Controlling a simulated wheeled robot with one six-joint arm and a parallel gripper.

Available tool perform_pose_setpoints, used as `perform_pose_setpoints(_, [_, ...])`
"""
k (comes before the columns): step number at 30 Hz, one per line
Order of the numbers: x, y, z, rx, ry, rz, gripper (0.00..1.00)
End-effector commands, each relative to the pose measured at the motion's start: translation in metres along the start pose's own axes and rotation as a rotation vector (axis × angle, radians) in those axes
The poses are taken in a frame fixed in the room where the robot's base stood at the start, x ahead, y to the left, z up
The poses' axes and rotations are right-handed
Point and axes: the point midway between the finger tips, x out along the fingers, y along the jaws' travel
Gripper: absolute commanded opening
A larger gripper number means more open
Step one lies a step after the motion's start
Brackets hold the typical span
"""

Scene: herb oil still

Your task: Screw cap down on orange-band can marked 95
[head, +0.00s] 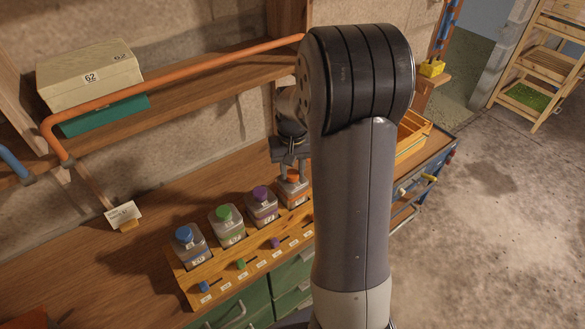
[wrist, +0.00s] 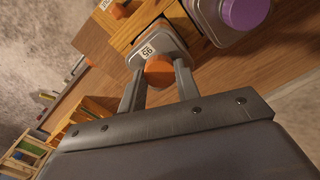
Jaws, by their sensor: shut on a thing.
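The orange-band can marked 95 (head: 289,195) stands in the wooden rack, at the right of the row, partly hidden by my arm in the head view. In the wrist view the can (wrist: 165,43) shows its 95 label upside down. Its orange cap (wrist: 159,70) sits at the can's top. My gripper (wrist: 160,75) is shut on the orange cap, with one finger on each side. In the head view my gripper (head: 292,172) points down over the can. How far the cap is screwed down cannot be told.
Cans with blue (head: 184,233), green (head: 223,212) and purple (head: 261,192) caps stand left in the wooden rack (head: 194,291). Small colored pieces lie along its front. A box marked 62 (head: 88,75) sits on the shelf above. A copper pipe (head: 170,82) runs across at the shelf's edge.

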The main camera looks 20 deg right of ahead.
Motion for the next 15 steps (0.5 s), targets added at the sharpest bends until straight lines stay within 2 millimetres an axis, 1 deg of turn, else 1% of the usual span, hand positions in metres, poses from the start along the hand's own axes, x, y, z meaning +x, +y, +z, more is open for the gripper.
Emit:
perform_pose_setpoints(8, [0.0002,0.0,0.0,0.318,0.0,0.0,0.08])
perform_pose_setpoints(9, [0.0002,0.0,0.0,0.363,0.0,0.0,0.04])
perform_pose_setpoints(10, [0.0003,-0.0001,0.0,0.398,0.0,0.0,0.04])
perform_pose_setpoints(11, [0.0003,-0.0001,0.0,0.433,0.0,0.0,0.0])
perform_pose_setpoints(15, [0.0004,-0.0001,0.0001,0.595,-0.001,-0.001,0.0])
